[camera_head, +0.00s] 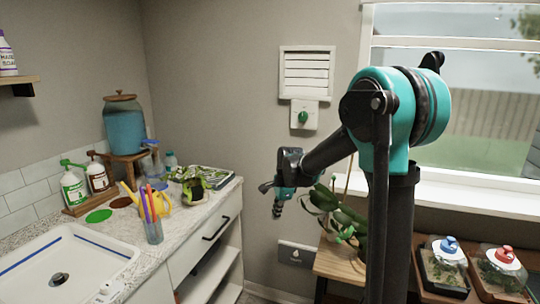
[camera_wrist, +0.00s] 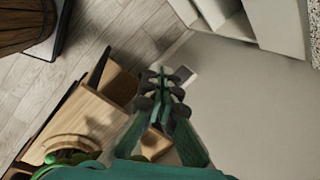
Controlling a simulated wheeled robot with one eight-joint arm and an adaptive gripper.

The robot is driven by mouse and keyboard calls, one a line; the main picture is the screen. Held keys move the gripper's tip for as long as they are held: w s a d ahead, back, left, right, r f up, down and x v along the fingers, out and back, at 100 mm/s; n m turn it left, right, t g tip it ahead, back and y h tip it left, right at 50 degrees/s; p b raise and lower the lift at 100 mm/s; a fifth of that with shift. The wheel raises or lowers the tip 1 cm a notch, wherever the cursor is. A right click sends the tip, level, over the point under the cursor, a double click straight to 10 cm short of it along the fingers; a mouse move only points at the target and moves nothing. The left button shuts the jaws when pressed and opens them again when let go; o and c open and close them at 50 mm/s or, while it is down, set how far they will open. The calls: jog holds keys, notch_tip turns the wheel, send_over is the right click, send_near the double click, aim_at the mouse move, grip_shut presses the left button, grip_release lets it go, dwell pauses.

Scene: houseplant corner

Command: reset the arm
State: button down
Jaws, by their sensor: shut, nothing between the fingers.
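My arm is teal and black and stands up at the right of the head view, its forearm reaching left and down. My gripper (camera_head: 277,209) hangs at the end of the forearm, in front of the grey wall, between the counter and the wooden stand. In the wrist view my gripper (camera_wrist: 163,85) has its fingers together with nothing between them. It is apart from everything around it.
A counter (camera_head: 216,208) with a sink, bottles and a cup of coloured sticks is at the left. A leafy plant (camera_head: 335,212) on a wooden stand (camera_head: 337,264) is close to my arm. Lidded trays (camera_head: 443,270) stand at the right.

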jog(key=s+d+f+n, duration=0.2)
jog(key=s+d+n, duration=0.3)
jog(key=s, duration=0.3)
jog(key=s+d+f+n+t+h, duration=0.1)
jog(key=s+d+f+n, duration=0.2)
jog(key=s, duration=0.6)
jog(key=s+d+f+n+t+h, duration=0.1)
jog(key=s+d+f+n, duration=0.1)
jog(key=s+d+n, duration=0.4)
jog(key=s+d, duration=0.2)
jog(key=s, duration=0.1)
jog(key=shift+s+d+f+n, duration=0.25)
jog(key=shift+d+f+n, duration=0.1)
jog(key=shift+n, duration=0.05)
